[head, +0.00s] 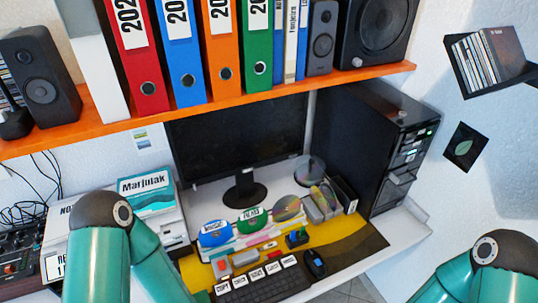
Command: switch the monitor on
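The monitor (225,137) stands at the back of the desk below the orange shelf. Its screen is dark, and its round black base (245,195) rests on the white desk. The shelf hides its top edge. I cannot make out a power button on it. My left arm comes in at the lower left and my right arm at the lower right. Neither gripper shows in the head view.
The orange shelf (270,110) overhangs the monitor and holds several binders and speakers. A black computer tower (345,130) stands right of the monitor. Discs, a keyboard (265,287) and a mouse (315,264) crowd the desk front. Boxes (148,195) stand at left.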

